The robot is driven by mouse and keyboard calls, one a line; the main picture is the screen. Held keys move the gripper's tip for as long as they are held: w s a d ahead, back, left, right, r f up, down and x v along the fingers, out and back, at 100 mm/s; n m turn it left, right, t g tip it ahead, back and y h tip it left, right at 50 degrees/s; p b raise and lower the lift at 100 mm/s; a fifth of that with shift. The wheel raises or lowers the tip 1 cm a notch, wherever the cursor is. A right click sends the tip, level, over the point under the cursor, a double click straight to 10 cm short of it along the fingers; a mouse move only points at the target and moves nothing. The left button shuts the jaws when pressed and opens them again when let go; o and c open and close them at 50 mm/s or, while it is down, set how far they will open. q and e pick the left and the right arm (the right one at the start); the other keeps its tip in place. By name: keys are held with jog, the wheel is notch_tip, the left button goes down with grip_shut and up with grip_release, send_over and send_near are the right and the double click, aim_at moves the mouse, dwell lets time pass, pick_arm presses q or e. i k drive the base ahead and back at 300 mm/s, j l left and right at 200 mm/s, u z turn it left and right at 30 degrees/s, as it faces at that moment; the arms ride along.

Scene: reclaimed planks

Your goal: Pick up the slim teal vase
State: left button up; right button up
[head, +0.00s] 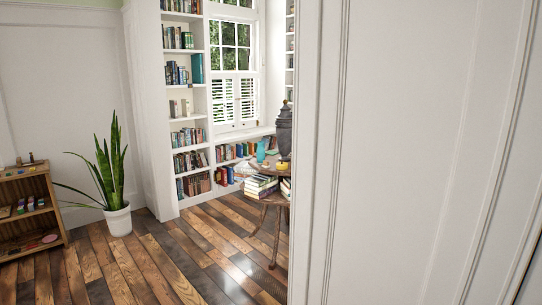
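A slim teal vase (261,152) stands on a round wooden table (257,195) beyond the white panelled wall. It is small in the head view and partly crowded by the things around it. A dark urn (284,132) stands to its right, and a yellow object (282,165) sits in front of the urn. Neither of my grippers shows in this view.
A white wall (420,150) fills the right half and hides part of the table. Stacked books (261,185) lie on the table. A potted plant (118,218) and a low wooden shelf (28,205) stand at left. The plank floor (165,265) between is clear.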

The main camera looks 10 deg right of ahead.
aim_at(260, 152)
jog(key=i+j+z, duration=0.2)
jog(key=i+j, duration=0.15)
jog(key=i, duration=0.4)
jog(key=i+j+z, duration=0.2)
jog(key=i+j, duration=0.3)
jog(key=i, duration=0.25)
jog(key=i+j+z, duration=0.25)
jog(key=i+j, duration=0.35)
jog(key=i+j+z, duration=0.2)
jog(key=i+j, duration=0.5)
jog(key=i+j+z, duration=0.2)
jog(key=i+j, duration=0.4)
jog(key=j, duration=0.25)
